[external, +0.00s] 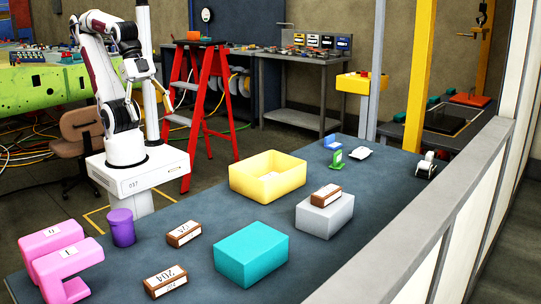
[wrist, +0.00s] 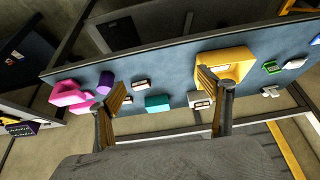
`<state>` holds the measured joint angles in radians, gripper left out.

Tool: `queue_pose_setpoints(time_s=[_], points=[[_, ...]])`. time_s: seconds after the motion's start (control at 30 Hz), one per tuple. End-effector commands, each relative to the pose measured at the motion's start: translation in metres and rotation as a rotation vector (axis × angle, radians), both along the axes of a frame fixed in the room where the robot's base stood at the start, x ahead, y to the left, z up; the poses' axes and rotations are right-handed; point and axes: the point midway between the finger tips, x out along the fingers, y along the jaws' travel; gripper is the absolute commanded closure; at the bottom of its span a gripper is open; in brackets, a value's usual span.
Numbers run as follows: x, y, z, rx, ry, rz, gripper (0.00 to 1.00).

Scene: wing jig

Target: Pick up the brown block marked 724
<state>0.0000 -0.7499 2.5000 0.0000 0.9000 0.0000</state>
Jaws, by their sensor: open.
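Three brown blocks with white labels are on the blue-grey table (external: 345,235). One brown block (external: 184,233) lies right of the purple cup; a second (external: 166,281) lies nearer the front edge, left of the teal block. The third (external: 325,195) rests on top of a grey block (external: 325,216). The labels are too small to read surely; I cannot tell which is 724. In the wrist view, the blocks (wrist: 140,84) on the table look small and far off. My gripper (wrist: 161,78) is open and empty, high above the table, its two fingers spread wide.
A purple cup (external: 122,227) and pink blocks (external: 62,262) stand at the left. A teal block (external: 251,254) and a yellow open bin (external: 268,176) take the middle. Small green and white items lie at the far end. A grey rail (external: 440,215) runs along the right side.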

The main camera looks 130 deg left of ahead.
Motion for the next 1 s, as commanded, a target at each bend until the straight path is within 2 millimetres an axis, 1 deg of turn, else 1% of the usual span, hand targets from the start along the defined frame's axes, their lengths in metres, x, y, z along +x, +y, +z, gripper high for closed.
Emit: queue_pose_setpoints(time_s=[0.47,0.5,0.77,0.87,1.0], points=[[0.0,0.0,0.0,0.0,0.0,0.0,0.21],[0.0,0.0,0.0,0.0,0.0,0.0,0.16],[0.0,0.0,0.0,0.0,0.0,0.0,0.16],[0.003,-0.002,0.0,-0.004,-0.003,-0.003,0.16],[0.014,-0.009,-0.001,-0.019,-0.016,-0.017,0.16]])
